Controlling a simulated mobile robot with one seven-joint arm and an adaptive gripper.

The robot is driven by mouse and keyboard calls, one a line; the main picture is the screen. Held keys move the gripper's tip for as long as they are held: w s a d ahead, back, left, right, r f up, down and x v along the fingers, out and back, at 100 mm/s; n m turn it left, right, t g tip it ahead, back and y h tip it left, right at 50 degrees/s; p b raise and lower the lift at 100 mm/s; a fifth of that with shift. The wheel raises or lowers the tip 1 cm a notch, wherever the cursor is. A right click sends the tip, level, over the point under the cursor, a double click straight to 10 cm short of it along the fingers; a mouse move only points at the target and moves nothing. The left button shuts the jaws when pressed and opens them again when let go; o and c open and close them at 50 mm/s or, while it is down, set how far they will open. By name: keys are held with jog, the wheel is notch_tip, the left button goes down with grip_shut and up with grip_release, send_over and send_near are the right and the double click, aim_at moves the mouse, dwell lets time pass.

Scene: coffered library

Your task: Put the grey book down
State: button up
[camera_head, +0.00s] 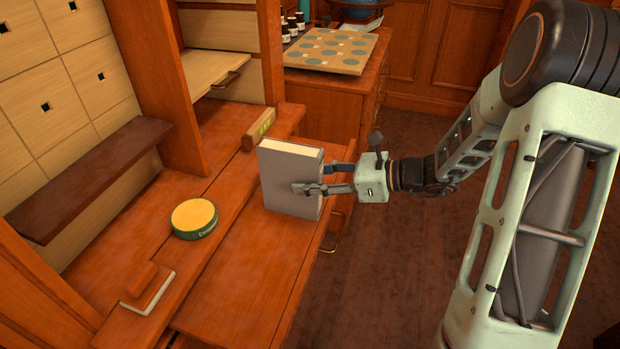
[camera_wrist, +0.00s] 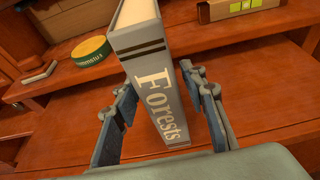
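The grey book (camera_head: 283,183) stands upright over the right part of the wooden desk (camera_head: 245,270) in the head view. In the wrist view its grey spine (camera_wrist: 157,95) reads "Forests" and has dark bands near the top. My gripper (camera_head: 322,182) reaches from the right, with its fingers on either side of the book. In the wrist view the fingers (camera_wrist: 165,115) flank the spine; gaps seem to show beside it near the palm, and the contact at the fingertips is hidden. I cannot tell whether the book's lower edge touches the desk.
A round green tin with a yellow lid (camera_head: 194,218) sits left of the book. A small wooden block on a white-edged base (camera_head: 148,288) lies at the front left. A wooden box with a green display (camera_head: 259,128) is behind. The front desk surface is clear.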

jog(key=shift+o, duration=0.2)
jog(key=shift+r, duration=0.15)
jog(key=shift+d+r, duration=0.1)
jog(key=shift+d, duration=0.2)
jog(key=p+v, duration=0.3)
jog(key=v, duration=0.8)
jog(key=shift+d, duration=0.2)
jog(key=shift+s+r, duration=0.1)
jog(key=shift+s, duration=0.05)
